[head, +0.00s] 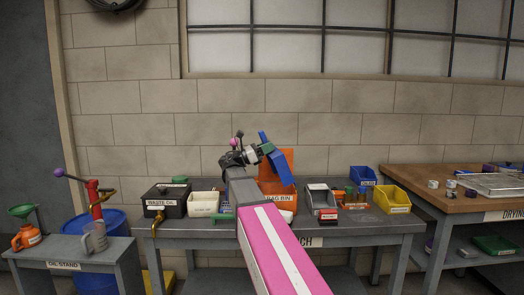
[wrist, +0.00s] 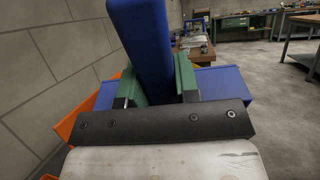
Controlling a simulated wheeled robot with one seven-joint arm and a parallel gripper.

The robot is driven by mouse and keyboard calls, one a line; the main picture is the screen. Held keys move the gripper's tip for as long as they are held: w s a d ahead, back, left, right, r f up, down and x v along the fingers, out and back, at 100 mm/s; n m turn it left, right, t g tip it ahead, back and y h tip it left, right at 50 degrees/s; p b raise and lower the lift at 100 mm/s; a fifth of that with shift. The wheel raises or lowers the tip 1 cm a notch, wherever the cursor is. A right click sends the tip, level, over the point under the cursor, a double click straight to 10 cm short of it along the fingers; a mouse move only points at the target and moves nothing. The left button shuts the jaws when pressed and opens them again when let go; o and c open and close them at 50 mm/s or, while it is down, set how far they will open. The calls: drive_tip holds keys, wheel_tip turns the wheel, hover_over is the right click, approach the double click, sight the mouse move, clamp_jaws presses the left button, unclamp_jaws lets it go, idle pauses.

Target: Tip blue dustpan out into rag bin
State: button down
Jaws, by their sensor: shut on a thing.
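The blue dustpan (head: 278,167) is held in the air in front of the orange rag bin (head: 272,187) in the head view. Its pan slants steeply, lower end toward the right. My gripper (head: 265,148) is shut on its handle. In the wrist view the green fingers of my gripper (wrist: 160,82) clasp the upright blue handle of the dustpan (wrist: 142,40), and the pan shows on both sides behind them. Orange of the rag bin (wrist: 72,128) shows at the left. I cannot see inside the bin or whether anything is in the pan.
The grey bench (head: 365,222) also holds a black waste oil box (head: 165,207), a white bin (head: 203,204), a grey bin (head: 321,200), a blue bin (head: 362,176) and a yellow bin (head: 391,199). An oil stand (head: 85,252) is at left, a wooden table (head: 455,203) at right.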

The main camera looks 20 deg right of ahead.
drive_tip(key=shift+s+d+r+y, duration=0.1)
drive_tip(key=shift+d+r+y, duration=0.1)
drive_tip(key=shift+d+y, duration=0.35)
drive_tip(key=shift+d+r+y, duration=0.2)
drive_tip(key=shift+d+y, duration=0.25)
drive_tip(key=shift+d, duration=0.2)
drive_tip(key=s+d+t+y, duration=0.1)
drive_tip(key=d+y, duration=0.8)
drive_tip(key=d, duration=0.3)
drive_tip(key=d+f+t+y, duration=0.1)
drive_tip(key=d+f+y, duration=0.4)
drive_tip(key=f+y, duration=0.6)
drive_tip(key=shift+s+d+f, duration=0.3)
drive_tip(key=shift+s+f, duration=0.1)
